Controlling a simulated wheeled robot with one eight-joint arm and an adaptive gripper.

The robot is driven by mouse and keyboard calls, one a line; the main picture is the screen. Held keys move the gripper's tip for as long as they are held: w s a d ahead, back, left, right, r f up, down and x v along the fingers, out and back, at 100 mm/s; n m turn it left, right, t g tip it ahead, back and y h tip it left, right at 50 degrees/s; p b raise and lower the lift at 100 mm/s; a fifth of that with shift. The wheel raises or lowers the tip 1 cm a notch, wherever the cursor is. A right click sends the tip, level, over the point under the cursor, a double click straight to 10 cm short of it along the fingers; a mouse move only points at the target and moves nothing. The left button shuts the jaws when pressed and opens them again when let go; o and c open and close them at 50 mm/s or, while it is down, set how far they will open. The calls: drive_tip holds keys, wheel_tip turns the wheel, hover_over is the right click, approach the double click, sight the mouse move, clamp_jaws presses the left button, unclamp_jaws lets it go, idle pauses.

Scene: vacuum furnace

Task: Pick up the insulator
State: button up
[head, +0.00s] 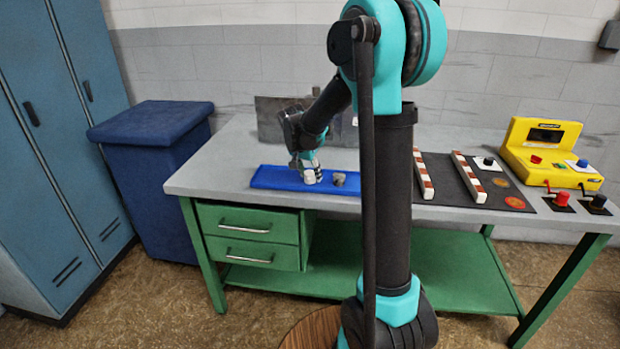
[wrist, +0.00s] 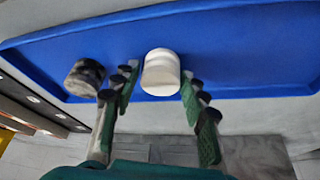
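The insulator is a white, rounded cylinder (wrist: 161,74) on a blue tray (wrist: 235,60). In the head view the insulator (head: 309,177) sits toward the middle of the blue tray (head: 270,178), partly hidden by my gripper (head: 307,164). In the wrist view my gripper (wrist: 160,78) is open, with one green-padded finger on each side of the insulator. Narrow gaps seem to show between the fingertips and the insulator; contact on the right side is hard to tell.
A grey, dark-topped cylinder (wrist: 85,77) stands on the tray close to the left finger; it also shows in the head view (head: 339,179). A metal plate (head: 275,120) stands behind the tray. Striped bars (head: 424,175) and a yellow control box (head: 545,155) are at the right.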

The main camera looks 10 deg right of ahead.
drive_tip(key=c, duration=0.8)
drive_tip(key=shift+r, duration=0.1)
